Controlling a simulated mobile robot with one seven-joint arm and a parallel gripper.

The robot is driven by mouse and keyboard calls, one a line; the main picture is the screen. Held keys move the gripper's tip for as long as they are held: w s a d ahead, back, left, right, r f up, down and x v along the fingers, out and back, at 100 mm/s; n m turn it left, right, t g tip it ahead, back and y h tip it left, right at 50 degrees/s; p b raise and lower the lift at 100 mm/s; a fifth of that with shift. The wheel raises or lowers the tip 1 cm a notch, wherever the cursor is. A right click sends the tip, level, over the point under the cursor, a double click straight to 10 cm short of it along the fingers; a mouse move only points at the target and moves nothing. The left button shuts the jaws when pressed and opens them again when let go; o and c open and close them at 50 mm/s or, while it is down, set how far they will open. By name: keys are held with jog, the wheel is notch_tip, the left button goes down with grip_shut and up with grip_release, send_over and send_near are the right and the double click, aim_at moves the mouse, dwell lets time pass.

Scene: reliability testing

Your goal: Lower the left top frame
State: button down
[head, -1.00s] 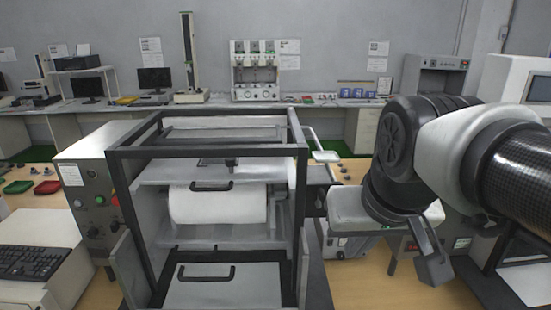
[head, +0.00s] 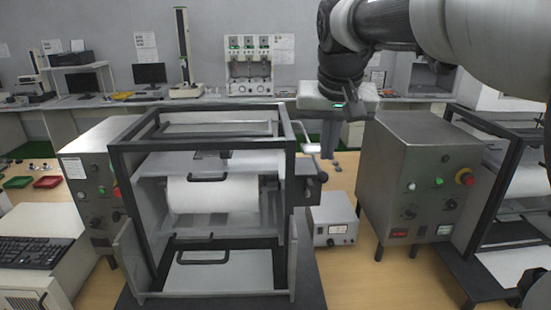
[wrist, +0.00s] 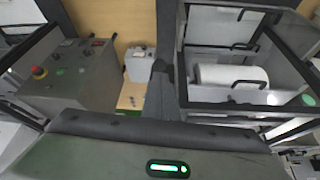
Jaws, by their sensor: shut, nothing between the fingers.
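The left machine has a black rectangular top frame (head: 200,145), raised level above a white roll (head: 210,193). In the head view it stands left of centre; in the wrist view the top frame (wrist: 235,108) is on the right. Handles (head: 209,178) show on the panels inside. My gripper (head: 350,106) hangs in the air to the right of the frame in the head view, apart from it as far as I can tell. In the wrist view my gripper (wrist: 160,78) shows dark fingers together and empty. Its exact distance from the frame is unclear.
A grey control box (head: 415,190) and a second framed machine (head: 505,150) stand on the right. A small meter box (head: 333,222) is between the machines. A keyboard (head: 35,252) lies at left, with red (head: 48,182) and green (head: 17,182) trays behind.

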aim_at(323, 178)
jog(key=shift+f, duration=0.15)
jog(key=shift+b+x, duration=1.9)
jog(key=shift+x, duration=1.4)
jog(key=shift+f, duration=0.1)
notch_tip(323, 178, down, 3)
jog(key=shift+r+b, duration=0.2)
jog(key=shift+b, duration=0.85)
jog(key=shift+w+r, duration=0.1)
jog(key=shift+r, duration=0.1)
jog(key=shift+s+a+r, duration=0.1)
jog(key=shift+s+r, duration=0.2)
jog(key=shift+s, duration=0.5)
jog(key=shift+s+a+r, duration=0.1)
jog(key=shift+s+r, duration=0.15)
jog(key=shift+s, duration=0.6)
jog(key=shift+w, duration=0.1)
